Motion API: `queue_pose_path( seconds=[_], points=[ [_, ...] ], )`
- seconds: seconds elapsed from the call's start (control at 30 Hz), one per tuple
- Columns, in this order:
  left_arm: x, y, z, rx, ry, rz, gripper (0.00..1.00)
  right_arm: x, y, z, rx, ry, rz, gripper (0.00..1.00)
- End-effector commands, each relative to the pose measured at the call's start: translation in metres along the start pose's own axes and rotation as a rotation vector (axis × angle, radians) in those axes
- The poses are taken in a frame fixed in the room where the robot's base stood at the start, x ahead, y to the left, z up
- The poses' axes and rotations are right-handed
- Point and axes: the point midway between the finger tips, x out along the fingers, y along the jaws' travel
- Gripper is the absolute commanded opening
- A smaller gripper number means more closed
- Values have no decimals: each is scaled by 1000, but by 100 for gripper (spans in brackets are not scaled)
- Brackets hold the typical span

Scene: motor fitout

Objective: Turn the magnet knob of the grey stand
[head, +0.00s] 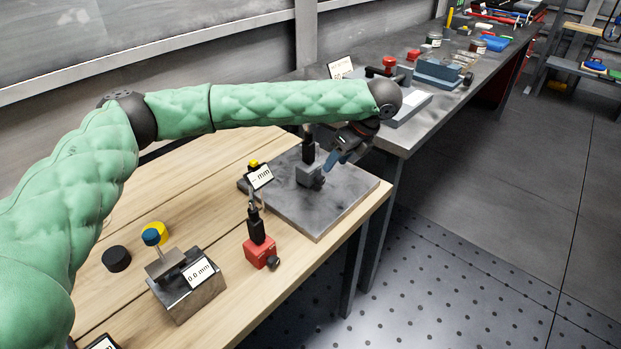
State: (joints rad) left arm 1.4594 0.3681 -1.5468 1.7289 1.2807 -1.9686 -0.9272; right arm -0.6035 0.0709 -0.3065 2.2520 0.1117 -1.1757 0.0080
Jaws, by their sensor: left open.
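The grey stand (306,175) has a small block base and a black upright. It stands on a dark metal plate (335,205) on the wooden bench. Its dark magnet knob (319,182) shows low on the base's right side. My left gripper (336,160) is open, with blue-grey fingers pointing down and left. It hovers just above and to the right of the grey stand. I cannot tell whether it touches the stand; it looks apart from the knob. My right gripper is not in view.
A red stand (260,250) with a display sits at the wooden bench's front edge. A metal bench (415,130) with several tools adjoins on the right.

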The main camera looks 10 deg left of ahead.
Motion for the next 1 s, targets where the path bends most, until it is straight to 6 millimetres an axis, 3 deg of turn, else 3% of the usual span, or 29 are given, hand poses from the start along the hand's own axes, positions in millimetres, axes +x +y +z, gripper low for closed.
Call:
queue_pose_path(
  seconds=[0.5,0.9,1.0],
  points=[
    [65,1,1,0,0,1,49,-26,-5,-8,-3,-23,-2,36],
    [73,1,0,0,0,1,49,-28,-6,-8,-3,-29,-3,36],
    [73,1,0,0,0,1,31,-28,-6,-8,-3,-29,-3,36]
  ],
)
